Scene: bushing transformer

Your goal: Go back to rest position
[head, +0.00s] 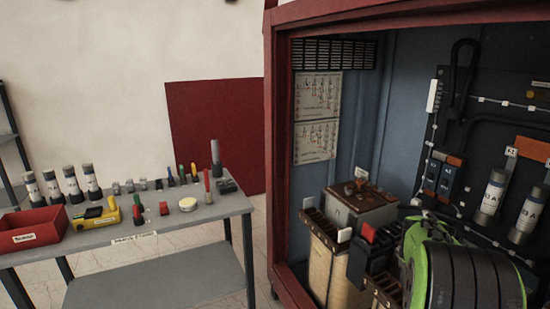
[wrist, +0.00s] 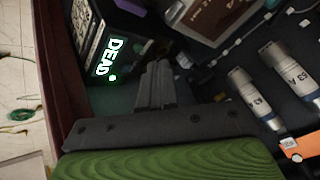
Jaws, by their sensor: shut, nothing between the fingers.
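My gripper (wrist: 156,75) shows in the wrist view with its dark fingers together and nothing between them. It is inside or in front of the open cabinet (head: 270,150), with a red-brown cabinet edge at the left of the wrist view. A green and black part of my arm fills the bottom right of the head view. My fingertips cannot be made out in the head view. A dark device with a glowing green "DEAD" display (wrist: 113,58) is just left of the fingers in the wrist view; whether they touch cannot be told.
Grey labelled fuses (head: 491,197) are mounted on the cabinet's right panel, right of my fingers in the wrist view (wrist: 252,98). A grey bench (head: 150,246) at left holds a red bin (head: 32,228), a yellow tool (head: 96,214) and several small parts. Floor shows between bench and cabinet.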

